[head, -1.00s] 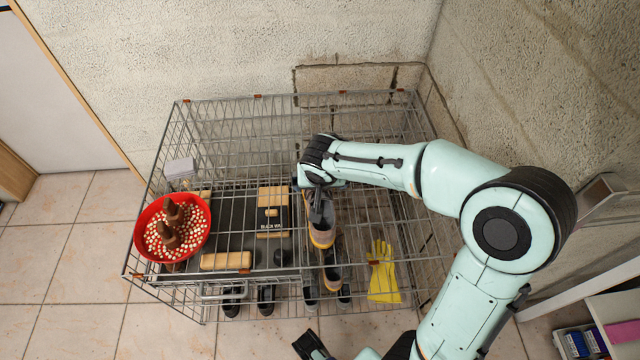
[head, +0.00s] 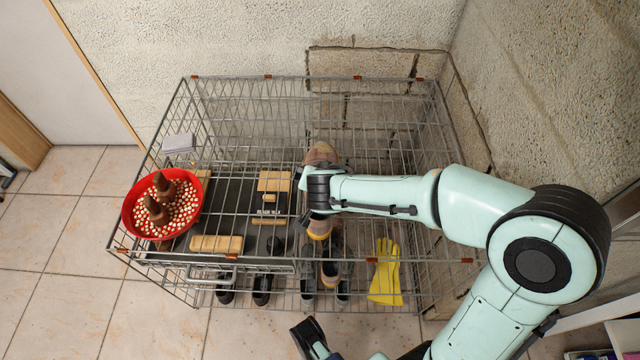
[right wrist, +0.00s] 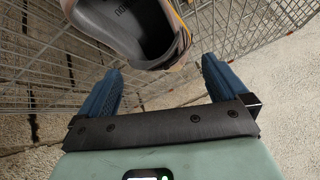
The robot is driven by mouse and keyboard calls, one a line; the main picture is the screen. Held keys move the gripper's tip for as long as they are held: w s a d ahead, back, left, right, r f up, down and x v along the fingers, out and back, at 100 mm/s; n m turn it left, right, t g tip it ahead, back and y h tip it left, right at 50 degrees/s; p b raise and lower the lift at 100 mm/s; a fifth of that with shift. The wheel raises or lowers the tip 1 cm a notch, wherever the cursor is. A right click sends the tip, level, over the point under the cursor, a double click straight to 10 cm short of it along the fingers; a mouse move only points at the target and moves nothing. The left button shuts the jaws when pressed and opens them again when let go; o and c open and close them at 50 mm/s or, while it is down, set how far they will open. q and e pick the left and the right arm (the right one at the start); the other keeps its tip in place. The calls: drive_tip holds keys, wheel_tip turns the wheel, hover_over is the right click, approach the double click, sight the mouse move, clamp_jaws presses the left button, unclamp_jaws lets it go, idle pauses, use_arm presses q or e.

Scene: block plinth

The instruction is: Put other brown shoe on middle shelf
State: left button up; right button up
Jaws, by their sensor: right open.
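In the right wrist view my right gripper (right wrist: 162,68) is open, with blue fingers apart. A brown shoe (right wrist: 140,28) with a grey inside and orange edging lies just past the fingertips, its opening facing me; the fingers do not close on it. In the head view a brown shoe toe (head: 322,153) shows just beyond my right wrist, and an orange-edged part (head: 319,230) shows just below it. I cannot tell whether these are one shoe. My right fingers are hidden there under the wrist. The wire rack (head: 268,77) holds several shelf levels, hard to separate from above.
A red bowl (head: 128,222) with brown figures stands at the rack's left. Wooden brushes (head: 216,244), dark shoes (head: 262,290), another orange-edged shoe (head: 330,270) and yellow gloves (head: 386,275) sit in or near the rack. A stone wall closes the right side. Tiled floor is clear at front left.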

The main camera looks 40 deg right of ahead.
drive_tip(key=shift+x, duration=3.05)
drive_tip(key=shift+w+a+r, duration=0.1)
drive_tip(key=c, duration=1.4)
wheel_tip(320, 180, up, 13)
drive_tip(key=p, duration=0.3)
drive_tip(key=shift+p, duration=0.4)
wheel_tip(320, 180, up, 6)
drive_tip(key=p, duration=0.1)
drive_tip(key=shift+r, duration=0.55)
use_arm(q)
drive_tip(key=s+d+r+g+h, duration=0.1)
drive_tip(key=s+d+r+g, duration=0.1)
drive_tip(key=s+r, duration=0.4)
drive_tip(key=shift+s+d, duration=0.3)
drive_tip(key=shift+d, duration=0.1)
use_arm(e)
drive_tip(key=shift+w, duration=0.1)
